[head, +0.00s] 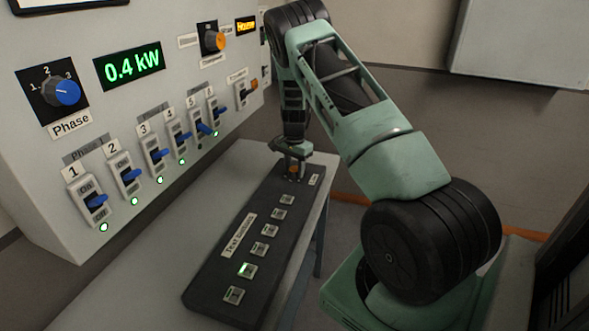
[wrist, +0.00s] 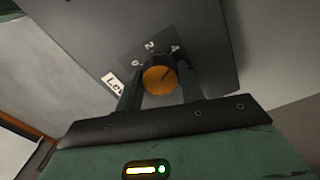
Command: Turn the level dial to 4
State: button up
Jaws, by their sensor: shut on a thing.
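The level dial is an orange knob (wrist: 159,79) in the wrist view, on a dark panel face with the marks 0, 2 and 4 around it. A partly hidden label starting "Le" (wrist: 114,85) is beside it. The dark line on the knob points up and right, toward the side of the 4; its exact setting is hard to tell. My gripper (wrist: 160,92) is shut on the knob, one finger on each side. In the head view my gripper (head: 292,172) is at the far end of the dark console (head: 215,283), and only a little orange shows there.
The console has several small buttons, one lit green (head: 247,270). On the left, a wall panel (head: 150,20) holds a blue Phase knob (head: 67,93), a green "0.4 kW" display (head: 128,66), several blue-lever switches and another orange knob (head: 215,41). My arm stands right of the console.

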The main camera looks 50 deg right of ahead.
aim_at(295, 168)
dwell(0.4)
jog(key=o, duration=1)
jog(key=shift+r, duration=0.1)
notch_tip(295, 168, up, 17)
jog(key=b, duration=0.3)
jog(key=shift+r, duration=0.15)
